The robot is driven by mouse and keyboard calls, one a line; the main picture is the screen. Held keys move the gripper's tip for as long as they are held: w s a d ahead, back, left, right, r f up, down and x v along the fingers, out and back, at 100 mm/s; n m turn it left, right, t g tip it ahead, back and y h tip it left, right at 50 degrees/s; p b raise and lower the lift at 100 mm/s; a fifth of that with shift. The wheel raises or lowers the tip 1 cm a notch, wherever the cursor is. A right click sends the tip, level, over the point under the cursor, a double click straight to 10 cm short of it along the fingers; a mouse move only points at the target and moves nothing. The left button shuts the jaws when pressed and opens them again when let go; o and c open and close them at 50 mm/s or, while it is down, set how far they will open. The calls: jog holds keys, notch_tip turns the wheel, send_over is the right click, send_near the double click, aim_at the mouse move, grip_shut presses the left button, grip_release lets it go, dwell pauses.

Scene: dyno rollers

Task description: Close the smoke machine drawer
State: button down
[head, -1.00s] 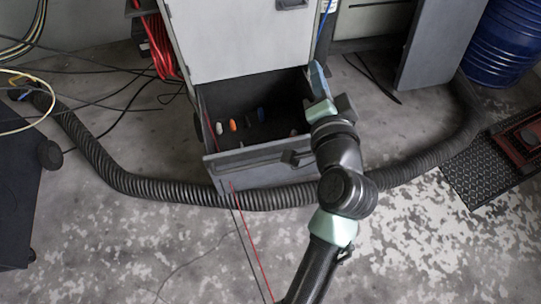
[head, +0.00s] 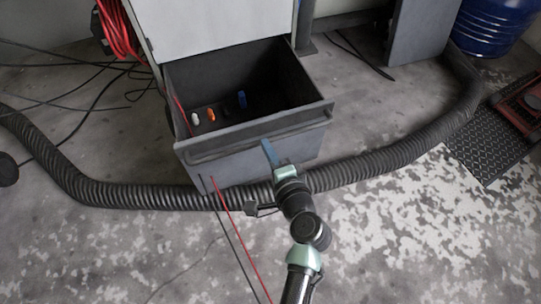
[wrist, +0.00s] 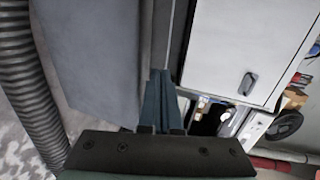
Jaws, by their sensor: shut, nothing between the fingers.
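The smoke machine drawer (head: 215,164) stands pulled out from the bottom of the grey cabinet (head: 215,22). Its dark inside holds several small items, among them an orange one (head: 211,114) and a blue one (head: 242,98). My gripper (head: 267,148) is shut and empty, in front of the drawer's front panel, right of its middle. Its blue fingertips overlap the panel in the head view; I cannot tell if they touch it. In the wrist view the closed fingers (wrist: 161,100) point along a grey panel (wrist: 90,45), with the cabinet door (wrist: 240,40) beyond.
A ribbed black hose (head: 130,190) crosses the floor beneath my arm and in front of the drawer. Red and black cables (head: 228,205) run down past the drawer front. A blue barrel (head: 490,28) and a black mat (head: 490,145) lie right. The foreground floor is mostly clear.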

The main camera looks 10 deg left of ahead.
aim_at(256, 127)
jog(key=b+x, duration=0.2)
jog(key=x, duration=0.4)
